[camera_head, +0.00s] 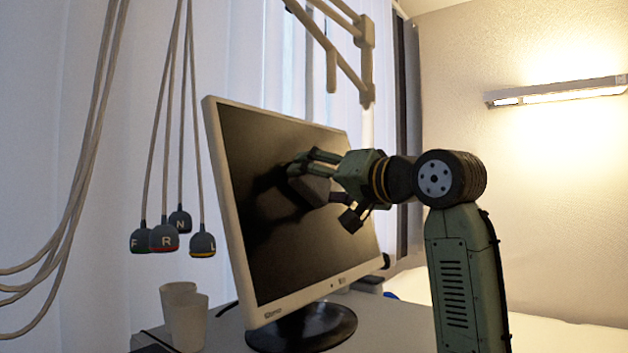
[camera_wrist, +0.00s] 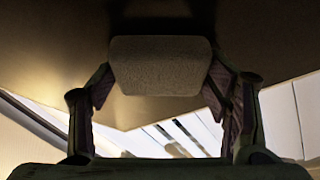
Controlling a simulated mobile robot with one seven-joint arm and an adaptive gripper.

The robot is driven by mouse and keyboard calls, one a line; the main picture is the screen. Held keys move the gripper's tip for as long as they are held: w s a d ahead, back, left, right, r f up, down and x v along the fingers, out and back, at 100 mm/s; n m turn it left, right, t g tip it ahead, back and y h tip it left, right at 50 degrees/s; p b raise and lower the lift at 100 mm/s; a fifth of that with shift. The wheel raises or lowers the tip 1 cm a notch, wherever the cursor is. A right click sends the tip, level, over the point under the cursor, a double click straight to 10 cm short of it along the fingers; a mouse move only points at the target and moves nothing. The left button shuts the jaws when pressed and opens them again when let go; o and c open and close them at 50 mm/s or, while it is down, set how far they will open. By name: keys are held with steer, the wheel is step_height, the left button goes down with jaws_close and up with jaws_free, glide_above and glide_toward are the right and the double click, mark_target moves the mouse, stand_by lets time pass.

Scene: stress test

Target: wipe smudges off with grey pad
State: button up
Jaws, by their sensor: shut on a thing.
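A monitor (camera_head: 262,200) with a pale frame and a dark screen stands on a round black base on the table. My gripper (camera_head: 310,177) is in front of the screen, near its middle. It is shut on the grey pad (camera_head: 316,188), which is partly hidden by the fingers. In the wrist view the pad (camera_wrist: 158,65) sits between the two fingers, against the dark screen (camera_wrist: 55,50). I cannot tell whether the pad touches the screen. A dark reflection or shadow of the gripper shows on the screen. No smudges can be made out clearly.
Two pale cups (camera_head: 188,322) stand on the table (camera_head: 390,325) left of the monitor base. Several lettered sensor heads (camera_head: 163,238) hang on cables at the left. A jointed pale arm (camera_head: 366,60) rises behind the monitor. A lit wall lamp (camera_head: 560,92) is at the right.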

steer(key=w+d, duration=0.3)
steer(key=w, duration=0.2)
steer(key=shift+d, duration=0.35)
steer(key=shift+f, duration=0.1)
